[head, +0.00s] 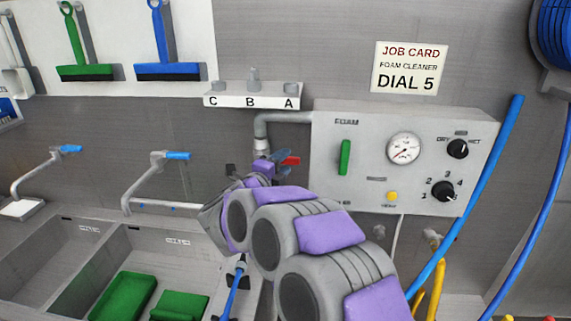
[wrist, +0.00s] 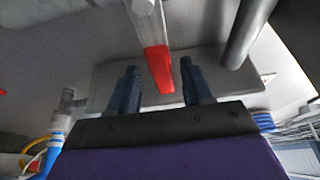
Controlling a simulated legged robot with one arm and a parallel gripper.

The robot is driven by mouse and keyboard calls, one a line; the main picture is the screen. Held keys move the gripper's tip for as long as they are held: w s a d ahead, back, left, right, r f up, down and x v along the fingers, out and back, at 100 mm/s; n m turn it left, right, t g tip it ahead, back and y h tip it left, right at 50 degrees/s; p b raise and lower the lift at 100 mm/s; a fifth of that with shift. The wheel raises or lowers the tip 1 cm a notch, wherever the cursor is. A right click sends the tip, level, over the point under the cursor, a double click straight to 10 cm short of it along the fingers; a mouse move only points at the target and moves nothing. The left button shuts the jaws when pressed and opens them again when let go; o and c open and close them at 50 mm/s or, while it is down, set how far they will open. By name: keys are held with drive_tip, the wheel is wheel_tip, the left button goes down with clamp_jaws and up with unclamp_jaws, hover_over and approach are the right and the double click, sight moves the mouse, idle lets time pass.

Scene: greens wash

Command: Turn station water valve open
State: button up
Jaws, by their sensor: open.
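The water valve's red lever (head: 291,160) shows by the grey pipe (head: 262,128) at the left side of the foam station box. My gripper (head: 279,158) is at the lever, and my purple and grey arm hides part of the valve. In the wrist view the red lever (wrist: 158,68) lies between the two dark blue fingers of my gripper (wrist: 160,75). The fingers are open, with gaps visible on both sides of the lever.
The foam station box (head: 430,125) carries a green handle (head: 345,157), a gauge (head: 404,148) and two black knobs. A shelf marked C, B, A (head: 230,101) is above. Sinks with green trays (head: 124,296) are at lower left. Blue hoses (head: 470,190) hang at right.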

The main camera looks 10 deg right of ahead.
drive_tip(key=shift+w+d, duration=0.5)
drive_tip(key=shift+w, duration=0.05)
drive_tip(key=shift+w+d, duration=0.1)
drive_tip(key=shift+d, duration=0.3)
drive_tip(key=shift+a, duration=0.2)
drive_tip(key=c, duration=0.6)
clamp_jaws()
